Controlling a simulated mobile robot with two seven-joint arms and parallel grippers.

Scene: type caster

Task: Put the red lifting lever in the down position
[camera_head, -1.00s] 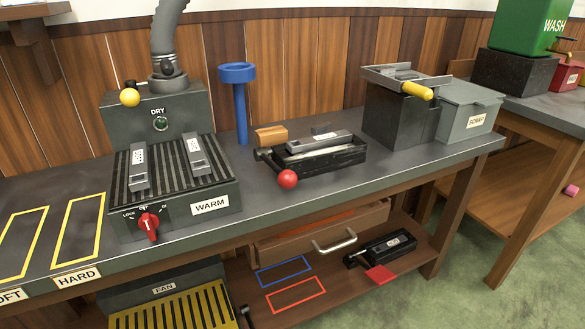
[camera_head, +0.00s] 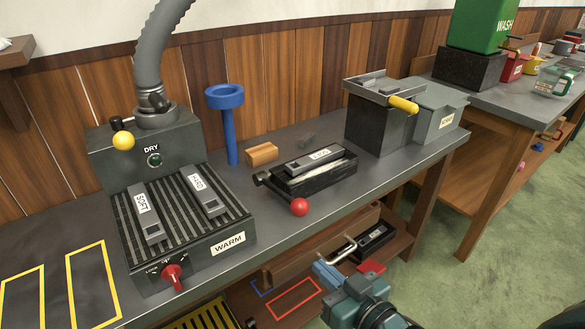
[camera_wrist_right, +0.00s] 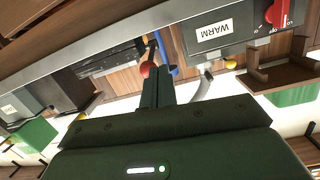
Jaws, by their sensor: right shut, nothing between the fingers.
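The red ball knob (camera_head: 300,207) of a black lever hangs over the front of a black mould block (camera_head: 328,172) on the bench. The lever's dark arm (camera_head: 272,188) runs from the block's left end down toward the front edge. My right gripper (camera_head: 326,274) is below and in front of the knob, by the bench front, apart from it in the head view. In the right wrist view, my gripper's fingers (camera_wrist_right: 157,78) are together and empty, with the red knob (camera_wrist_right: 147,70) just past their tips. My left gripper is not in view.
A drawer with a metal handle (camera_head: 342,250) is under the bench near my right gripper. A ribbed warming plate (camera_head: 165,225) with a red dial stands left, a blue post (camera_head: 230,130) behind. A box with a yellow handle (camera_head: 404,104) stands right of the mould.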

